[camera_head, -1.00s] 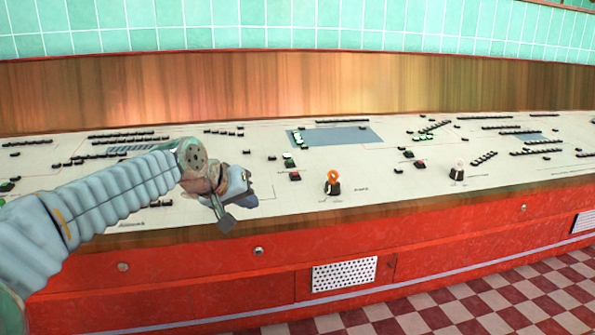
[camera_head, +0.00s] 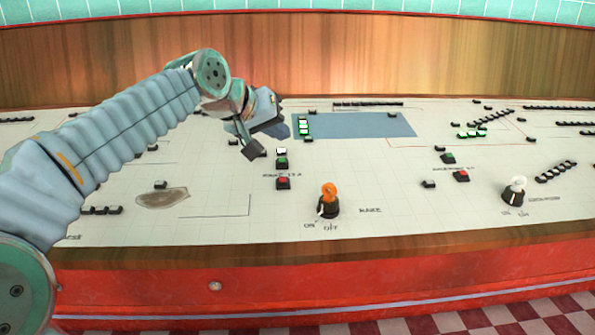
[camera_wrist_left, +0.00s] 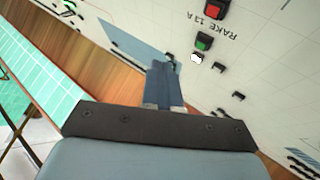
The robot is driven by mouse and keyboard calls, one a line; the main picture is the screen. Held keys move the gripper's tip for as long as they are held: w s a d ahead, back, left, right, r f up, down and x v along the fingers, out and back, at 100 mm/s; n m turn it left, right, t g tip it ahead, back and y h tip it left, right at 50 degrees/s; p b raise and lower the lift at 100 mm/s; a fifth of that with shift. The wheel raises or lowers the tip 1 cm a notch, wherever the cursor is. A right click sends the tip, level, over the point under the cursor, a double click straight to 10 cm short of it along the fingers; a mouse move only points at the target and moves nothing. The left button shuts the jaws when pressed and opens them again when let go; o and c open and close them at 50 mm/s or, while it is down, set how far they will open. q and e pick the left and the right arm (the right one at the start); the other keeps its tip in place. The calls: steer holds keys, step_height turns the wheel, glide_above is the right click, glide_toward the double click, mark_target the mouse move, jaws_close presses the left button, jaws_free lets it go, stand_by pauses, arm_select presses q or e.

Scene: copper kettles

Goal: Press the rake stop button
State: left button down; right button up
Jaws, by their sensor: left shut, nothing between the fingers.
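A red button (camera_head: 283,182) sits on the pale control panel (camera_head: 220,225), just in front of a green button (camera_head: 282,162). Lettering beside this pair reads "RAKE 1 A" in the left wrist view, where the red button (camera_wrist_left: 216,9) and the green button (camera_wrist_left: 204,41) also show. My left gripper (camera_head: 250,150) is shut and empty, above the panel and to the left of and behind the red button in the head view. Its closed fingers (camera_wrist_left: 164,88) point at the panel in the left wrist view. My right gripper is out of view.
An orange-topped switch (camera_head: 328,201) marked ON and OFF stands right of the red button, near lettering "RAKE". A white-topped switch (camera_head: 515,190) and another red button (camera_head: 461,175) are farther right. A wooden backboard (camera_head: 330,60) rises behind the panel.

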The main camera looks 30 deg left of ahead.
mark_target(279, 183)
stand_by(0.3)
arm_select(q)
steer(key=f+b, duration=0.2)
steer(key=f, duration=0.1)
steer(key=w+f+b, duration=0.1)
steer(key=f, duration=0.1)
steer(key=a+f+b, duration=0.1)
steer(key=f+b, duration=0.1)
steer(key=f, duration=0.1)
steer(key=shift+w+f+b, duration=0.15)
steer(key=shift+f+b, duration=0.15)
steer(key=shift+b, duration=0.05)
steer(key=shift+f, duration=0.15)
stand_by(1.7)
steer(key=shift+f+b, duration=0.25)
steer(key=shift+b, duration=0.1)
steer(key=shift+w+f, duration=0.1)
steer(key=shift+f, duration=0.25)
stand_by(0.4)
stand_by(0.3)
steer(key=shift+r+p, duration=0.4)
steer(key=shift+r, duration=0.4)
